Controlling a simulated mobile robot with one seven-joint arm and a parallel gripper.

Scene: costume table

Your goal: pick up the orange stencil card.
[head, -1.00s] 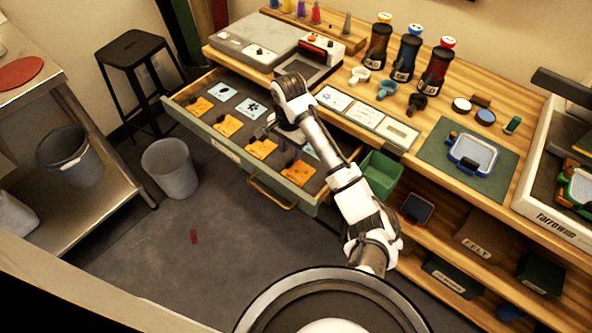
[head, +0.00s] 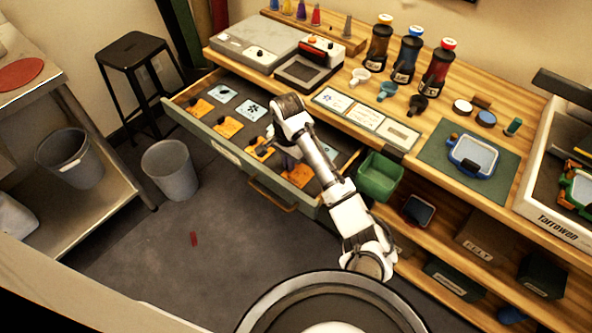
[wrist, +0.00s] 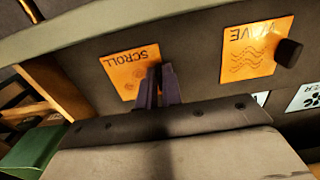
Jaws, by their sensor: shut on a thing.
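An orange stencil card marked SCROLL (wrist: 121,73) shows in the wrist view, lettering upside down. In the head view it appears as the orange card (head: 300,177) nearest the drawer's right end. My gripper (wrist: 158,72) is shut at this card's right part; its dark fingers hide the spot they grip. In the head view my gripper (head: 289,163) reaches down into the drawer at that card. I cannot tell whether the card is clear of the drawer floor. A second orange card, marked WAVE (wrist: 247,62), lies to the right with a dark knob.
The open drawer (head: 225,150) also holds more orange cards (head: 228,127) and pale blue cards (head: 251,110). Its front wall and handle (head: 273,194) are close to the arm. A green bin (head: 379,178) stands right of the drawer. The worktop above carries bottles and trays.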

